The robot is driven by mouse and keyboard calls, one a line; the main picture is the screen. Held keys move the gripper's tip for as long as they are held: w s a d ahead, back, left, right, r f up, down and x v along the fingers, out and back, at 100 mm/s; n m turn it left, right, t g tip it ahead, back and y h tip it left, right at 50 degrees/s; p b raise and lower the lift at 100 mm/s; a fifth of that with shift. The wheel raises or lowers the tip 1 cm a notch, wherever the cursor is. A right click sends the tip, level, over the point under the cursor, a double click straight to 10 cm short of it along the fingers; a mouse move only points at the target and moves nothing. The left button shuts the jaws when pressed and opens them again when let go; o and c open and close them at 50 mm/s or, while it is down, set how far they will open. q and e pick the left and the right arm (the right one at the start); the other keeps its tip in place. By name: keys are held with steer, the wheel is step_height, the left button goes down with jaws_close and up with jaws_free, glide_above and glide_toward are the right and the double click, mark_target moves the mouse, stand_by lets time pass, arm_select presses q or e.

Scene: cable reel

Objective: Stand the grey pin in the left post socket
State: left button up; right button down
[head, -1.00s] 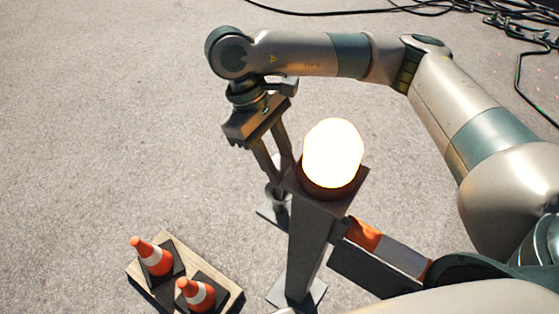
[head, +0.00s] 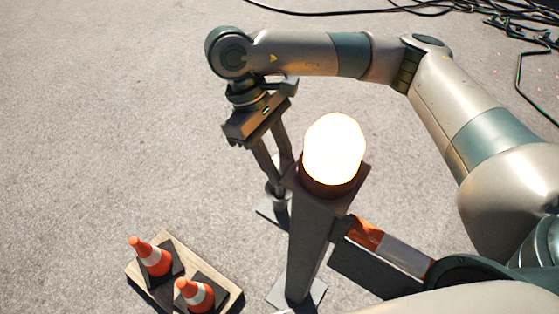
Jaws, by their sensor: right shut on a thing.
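My right gripper (head: 276,178) points down, just behind and left of the lit lamp post. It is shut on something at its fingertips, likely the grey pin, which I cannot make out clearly. The fingertips are right at the top of a short grey post socket (head: 281,213) on a flat square base plate on the ground. The lamp post hides the right side of this socket. I cannot tell how deep the held thing sits in it. My left gripper is not in view.
A grey post (head: 308,235) with a glowing lamp (head: 333,150) stands close in front of the gripper. An orange and white board (head: 366,234) is to its right. Two cones (head: 152,257) stand on a wooden board (head: 183,248) at lower left. Cables (head: 420,10) lie far back. Left ground is clear.

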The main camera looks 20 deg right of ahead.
steer(key=c, duration=1.2)
jaws_free()
